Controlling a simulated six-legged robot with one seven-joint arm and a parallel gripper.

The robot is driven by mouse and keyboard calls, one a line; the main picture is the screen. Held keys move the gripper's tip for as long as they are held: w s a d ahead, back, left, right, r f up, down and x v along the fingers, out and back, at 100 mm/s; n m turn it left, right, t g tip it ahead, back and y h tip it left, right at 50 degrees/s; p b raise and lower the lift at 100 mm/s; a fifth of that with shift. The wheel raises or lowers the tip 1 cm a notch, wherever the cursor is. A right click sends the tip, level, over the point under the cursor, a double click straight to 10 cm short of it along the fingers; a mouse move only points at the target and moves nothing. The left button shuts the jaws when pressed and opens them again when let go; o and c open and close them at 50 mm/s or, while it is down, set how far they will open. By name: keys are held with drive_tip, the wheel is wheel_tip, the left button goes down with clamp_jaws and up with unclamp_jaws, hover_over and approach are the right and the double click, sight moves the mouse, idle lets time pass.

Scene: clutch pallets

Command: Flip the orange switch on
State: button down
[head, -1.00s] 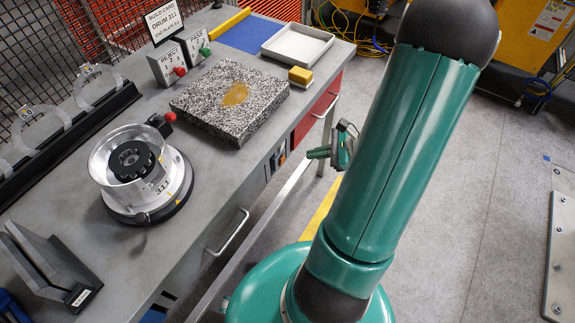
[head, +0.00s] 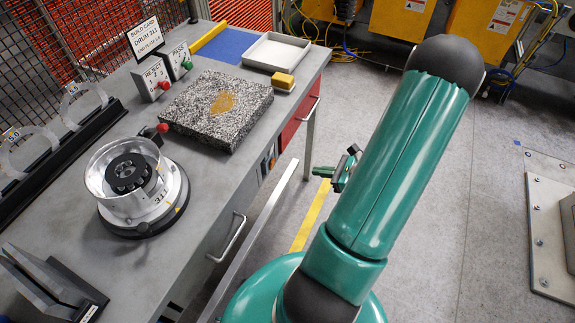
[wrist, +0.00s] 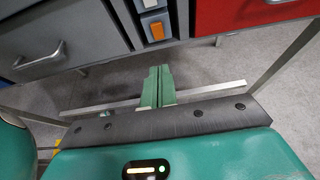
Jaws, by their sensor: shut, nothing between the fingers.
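The orange switch (wrist: 156,31) is a small rocker on the bench's grey front panel, at the top centre of the wrist view. A pale switch (wrist: 150,4) sits directly above it. I cannot tell which way the orange rocker is tipped. My gripper (wrist: 159,70) has green fingers, shut and empty, pointing toward the panel below the orange switch in the wrist picture and apart from it. In the head view my gripper (head: 314,172) is off the bench's front, to the right of the small switch panel (head: 267,161).
A grey drawer handle (wrist: 40,58) is left of the switches, and a red drawer (wrist: 245,14) is right. A metal rail (wrist: 210,90) crosses below the panel. The bench top (head: 225,174) holds a drum (head: 125,205) and a granite block (head: 190,130).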

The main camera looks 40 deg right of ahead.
approach(273, 163)
wheel_tip(273, 163, down, 4)
drive_tip(key=w, duration=0.2)
drive_tip(key=shift+w+a+r, duration=0.15)
drive_tip(key=shift+w+a, duration=0.15)
drive_tip(key=shift+w, duration=0.25)
drive_tip(key=shift+w+a+r, duration=0.15)
drive_tip(key=shift+w+a, duration=0.15)
drive_tip(key=shift+w, duration=0.3)
drive_tip(key=shift+w+a+r, duration=0.1)
drive_tip(key=shift+w+a, duration=0.15)
drive_tip(key=shift+w, duration=0.45)
drive_tip(key=shift+w+a+r+g, duration=0.1)
drive_tip(key=shift+w+a+g, duration=0.05)
drive_tip(key=shift+w+g, duration=0.15)
drive_tip(key=shift+r, duration=0.15)
drive_tip(key=shift+r, duration=0.65)
